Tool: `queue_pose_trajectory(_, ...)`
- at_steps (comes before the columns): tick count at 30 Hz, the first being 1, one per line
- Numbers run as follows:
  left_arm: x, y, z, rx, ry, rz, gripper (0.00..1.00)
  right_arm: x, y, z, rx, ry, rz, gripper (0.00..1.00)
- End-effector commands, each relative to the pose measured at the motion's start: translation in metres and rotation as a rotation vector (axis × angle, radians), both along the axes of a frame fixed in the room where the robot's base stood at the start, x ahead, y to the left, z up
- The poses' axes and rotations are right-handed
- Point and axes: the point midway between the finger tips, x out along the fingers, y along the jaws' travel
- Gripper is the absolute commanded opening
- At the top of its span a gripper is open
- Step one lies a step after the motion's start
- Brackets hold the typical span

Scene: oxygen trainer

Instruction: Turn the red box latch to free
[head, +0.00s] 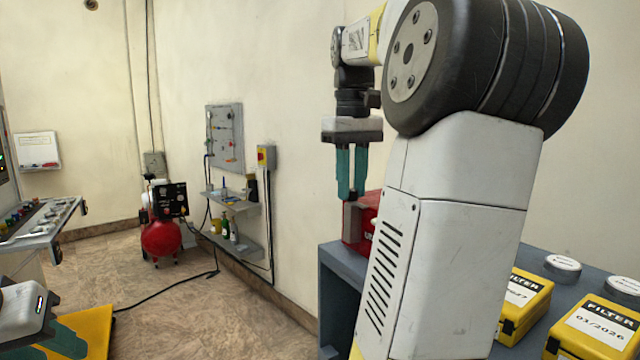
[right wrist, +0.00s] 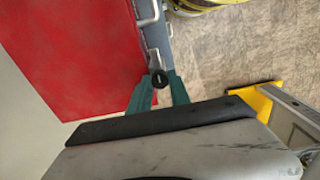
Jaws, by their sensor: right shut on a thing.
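The red box (head: 368,222) stands on a blue-grey cabinet (head: 345,268), partly hidden behind my right arm. In the right wrist view the red box (right wrist: 75,45) fills the upper left, with a grey edge along its right side. A round black latch knob (right wrist: 158,80) sits at that edge. My right gripper (head: 352,194) points down at the box. In the right wrist view its green fingers (right wrist: 158,84) are shut on the knob, one on each side. My left gripper (head: 50,338) is cut off at the lower left; its jaw opening is unclear.
Yellow filter boxes (head: 600,328) and white round lids (head: 563,264) lie on the cabinet at right. A red compressor (head: 162,238) stands on the floor. Wall shelves (head: 235,208) and a panel (head: 226,135) are at the middle. The floor between is mostly clear, with a black cable.

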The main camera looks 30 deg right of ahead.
Motion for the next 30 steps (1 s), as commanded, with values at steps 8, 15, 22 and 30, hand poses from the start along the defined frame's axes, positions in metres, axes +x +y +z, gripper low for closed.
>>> queue_pose_trajectory(8, 0.000, 0.000, 0.000, 0.000, 0.000, 0.000, 0.36, 0.001, 0.000, 0.001, -0.002, -0.004, -0.001, 0.00)
queue_pose_trajectory(15, 0.000, 0.000, 0.000, 0.000, 0.000, 0.000, 0.36, 0.000, 0.000, 0.001, -0.001, -0.003, 0.000, 0.45)
queue_pose_trajectory(22, 0.000, 0.000, 0.000, 0.000, 0.000, 0.000, 0.36, 0.000, 0.000, 0.002, -0.001, -0.002, 0.000, 0.45)
queue_pose_trajectory(30, 0.000, 0.000, 0.000, 0.000, 0.000, 0.000, 0.36, 0.001, -0.001, 0.040, -0.002, -0.004, 0.000, 0.45)
